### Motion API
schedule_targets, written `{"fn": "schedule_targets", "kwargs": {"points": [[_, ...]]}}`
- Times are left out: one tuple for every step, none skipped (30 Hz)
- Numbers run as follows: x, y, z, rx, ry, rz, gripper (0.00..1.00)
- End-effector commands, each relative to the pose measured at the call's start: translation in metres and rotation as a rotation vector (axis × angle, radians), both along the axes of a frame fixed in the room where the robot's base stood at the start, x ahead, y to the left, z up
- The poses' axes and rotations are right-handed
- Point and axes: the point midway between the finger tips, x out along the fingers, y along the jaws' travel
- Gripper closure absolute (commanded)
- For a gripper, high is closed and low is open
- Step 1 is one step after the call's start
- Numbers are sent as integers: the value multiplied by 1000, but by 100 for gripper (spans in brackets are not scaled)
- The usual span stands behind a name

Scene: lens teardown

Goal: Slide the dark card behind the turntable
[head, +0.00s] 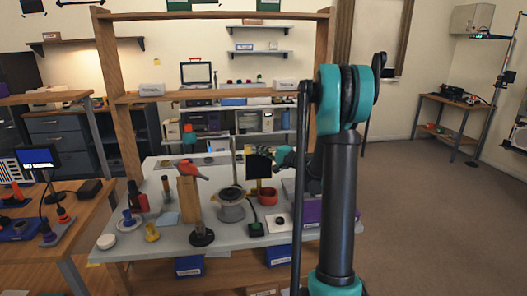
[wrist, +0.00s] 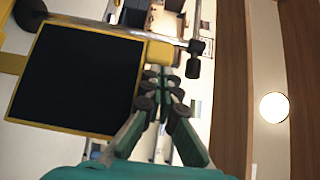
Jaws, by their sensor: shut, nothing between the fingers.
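The dark card (head: 259,166) is a black panel in a yellow frame. It stands upright above the grey bench, just behind and right of a grey round stand (head: 231,208), which looks like the turntable. The card fills the left of the wrist view (wrist: 78,78), where the picture is turned sideways. My gripper (head: 283,155) is at the card's right side in the head view. In the wrist view its fingers (wrist: 162,78) are closed together and empty, close beside the card's edge. I cannot tell whether they touch it.
A thin metal rod with a yellow block (wrist: 160,52) and black knob (wrist: 195,58) runs near my fingers. A red ring-shaped object (head: 267,197) sits below the card. A wooden block with a red tool (head: 189,187) stands left. My arm hides part of the bench's right side.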

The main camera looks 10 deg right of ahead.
Motion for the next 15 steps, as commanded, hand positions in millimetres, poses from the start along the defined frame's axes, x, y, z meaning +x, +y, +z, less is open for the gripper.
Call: {"fn": "schedule_targets", "kwargs": {"points": [[0,0,0,0,0,0,100],[0,0,0,0,0,0,100],[0,0,0,0,0,0,100],[0,0,0,0,0,0,100],[0,0,0,0,0,0,100],[0,0,0,0,0,0,100],[0,0,0,0,0,0,100],[0,0,0,0,0,0,100],[0,2,0,0,0,0,100],[0,4,0,0,0,1,100],[0,7,0,0,0,1,100],[0,13,0,0,0,2,100],[0,19,0,0,0,4,100],[0,26,0,0,0,5,100],[0,36,0,0,0,5,100]]}}
